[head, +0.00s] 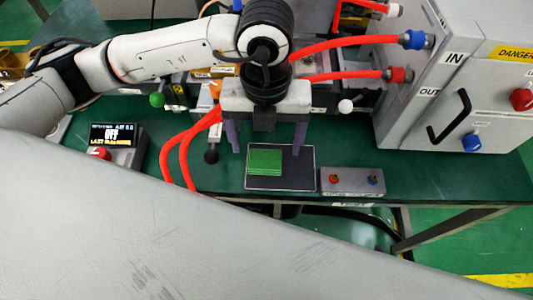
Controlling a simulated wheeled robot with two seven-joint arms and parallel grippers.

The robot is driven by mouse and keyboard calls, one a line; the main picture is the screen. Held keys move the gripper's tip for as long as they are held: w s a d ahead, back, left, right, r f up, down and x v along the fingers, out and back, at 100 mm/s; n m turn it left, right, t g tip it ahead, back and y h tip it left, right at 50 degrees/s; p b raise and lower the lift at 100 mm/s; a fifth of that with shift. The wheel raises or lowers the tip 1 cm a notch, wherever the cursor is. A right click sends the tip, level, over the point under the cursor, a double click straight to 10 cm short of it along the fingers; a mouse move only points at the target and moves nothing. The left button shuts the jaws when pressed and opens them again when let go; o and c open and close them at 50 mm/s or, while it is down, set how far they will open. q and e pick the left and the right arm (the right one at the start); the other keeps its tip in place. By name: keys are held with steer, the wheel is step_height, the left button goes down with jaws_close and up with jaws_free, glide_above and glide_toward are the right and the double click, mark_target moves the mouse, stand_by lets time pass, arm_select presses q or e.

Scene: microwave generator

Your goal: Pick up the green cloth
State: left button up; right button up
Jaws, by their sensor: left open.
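The green cloth (265,162) lies folded on the left part of a dark flat tray (300,178) on the green table. My left gripper (267,148) points down above the cloth and tray from behind. Its two purple-grey fingers are wide apart, one on each side of the cloth in the picture, with nothing between them. I cannot tell the exact height of the fingertips above the tray. My right gripper is not in view.
A control box (352,181) with red and blue knobs stands right of the tray. Red hoses (188,150) run close on the left. A display box (118,145) stands farther left. A large cabinet (475,90) fills the right. A pale grey surface covers the lower left.

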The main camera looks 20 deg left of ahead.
mark_target(265, 162)
arm_select(q)
steer(key=shift+s+f+p, duration=0.15)
steer(key=shift+f+p, duration=0.3)
steer(key=shift+f, duration=2.7)
steer(key=c, duration=1.1)
